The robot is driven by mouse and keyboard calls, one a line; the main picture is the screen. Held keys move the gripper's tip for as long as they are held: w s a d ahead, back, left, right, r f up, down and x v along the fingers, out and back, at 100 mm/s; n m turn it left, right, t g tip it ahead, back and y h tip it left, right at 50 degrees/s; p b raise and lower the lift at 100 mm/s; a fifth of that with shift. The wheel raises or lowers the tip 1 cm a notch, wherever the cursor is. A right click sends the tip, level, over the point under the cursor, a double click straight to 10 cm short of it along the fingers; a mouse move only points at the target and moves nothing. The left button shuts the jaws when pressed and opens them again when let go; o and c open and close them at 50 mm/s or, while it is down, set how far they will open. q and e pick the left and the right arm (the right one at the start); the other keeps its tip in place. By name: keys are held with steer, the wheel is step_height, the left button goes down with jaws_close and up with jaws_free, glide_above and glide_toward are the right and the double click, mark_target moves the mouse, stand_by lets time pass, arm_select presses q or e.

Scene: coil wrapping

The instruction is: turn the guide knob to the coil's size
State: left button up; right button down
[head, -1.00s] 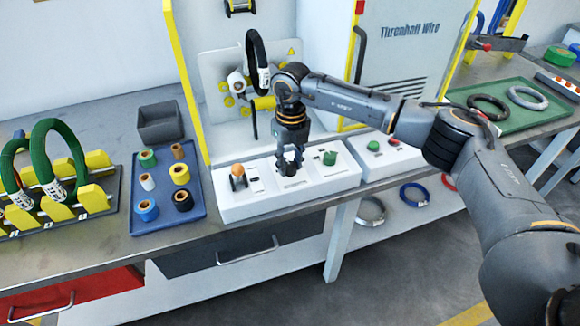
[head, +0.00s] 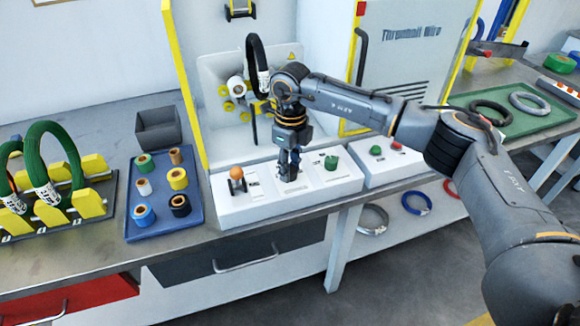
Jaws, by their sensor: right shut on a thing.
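My right gripper (head: 289,172) points down at the middle section of the white control box (head: 245,208). Its fingers are together on the guide knob, which is almost wholly hidden by them, so its pointer setting cannot be read. A black coil (head: 257,58) with a white label hangs upright at the wrapping machine, by the white and yellow rollers. The label is too small to read. My left gripper is not in view.
An orange-topped lever (head: 237,173) and a green knob (head: 331,162) flank the gripper. A blue tray (head: 160,222) of tape rolls and a rack of green coils (head: 44,160) stand left. A green tray (head: 510,123) with two coils lies right.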

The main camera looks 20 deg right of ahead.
steer(key=c, duration=1)
jaws_free()
step_height(320, 180, up, 12)
steer(key=shift+w+d+r, duration=0.1)
